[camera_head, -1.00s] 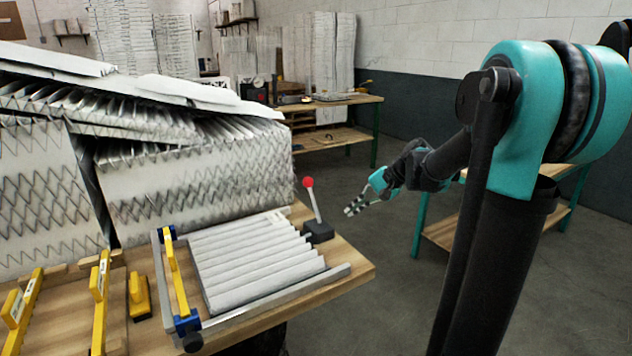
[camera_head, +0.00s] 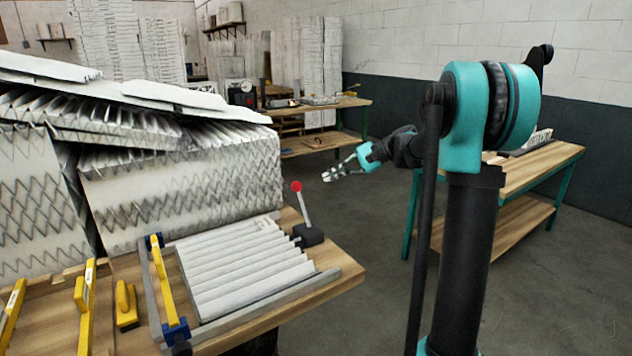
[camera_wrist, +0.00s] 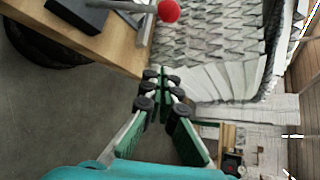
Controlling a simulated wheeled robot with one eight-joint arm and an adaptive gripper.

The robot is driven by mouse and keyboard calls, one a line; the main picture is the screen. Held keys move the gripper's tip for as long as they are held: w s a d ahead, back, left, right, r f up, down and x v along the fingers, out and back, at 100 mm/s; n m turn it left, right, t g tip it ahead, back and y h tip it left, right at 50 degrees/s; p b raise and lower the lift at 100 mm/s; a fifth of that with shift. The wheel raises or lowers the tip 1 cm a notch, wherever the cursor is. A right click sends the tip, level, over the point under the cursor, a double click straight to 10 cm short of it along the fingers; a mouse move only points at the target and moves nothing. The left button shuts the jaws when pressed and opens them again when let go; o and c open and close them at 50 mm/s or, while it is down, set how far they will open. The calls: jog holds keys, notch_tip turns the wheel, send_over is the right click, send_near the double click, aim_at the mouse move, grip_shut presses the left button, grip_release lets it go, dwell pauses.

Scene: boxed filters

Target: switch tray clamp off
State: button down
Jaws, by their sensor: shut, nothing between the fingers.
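The tray clamp lever has a red ball knob (camera_head: 296,187) on a pale rod that rises from a dark base block (camera_head: 308,235) at the right side of the tray. The tray (camera_head: 325,278) holds a white pleated filter (camera_head: 245,270) on the wooden bench. In the wrist view the red knob (camera_wrist: 168,11) is at the top, with its rod running left. My gripper (camera_head: 327,176) is shut and empty. It is in the air to the right of the knob and apart from it. In the wrist view its fingertips (camera_wrist: 160,75) are close together, below the knob.
Stacked pleated filters (camera_head: 180,190) stand behind the tray. A yellow clamp bar (camera_head: 163,285) lies along the tray's left side. A yellow block (camera_head: 126,304) sits further left. Another wooden table (camera_head: 540,165) stands at right. The floor right of the bench is clear.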

aim_at(303, 204)
jog(key=s+a+f, duration=0.2)
jog(key=s+a, duration=0.1)
jog(key=a, duration=0.5)
jog(key=shift+a, duration=0.1)
dwell(0.5)
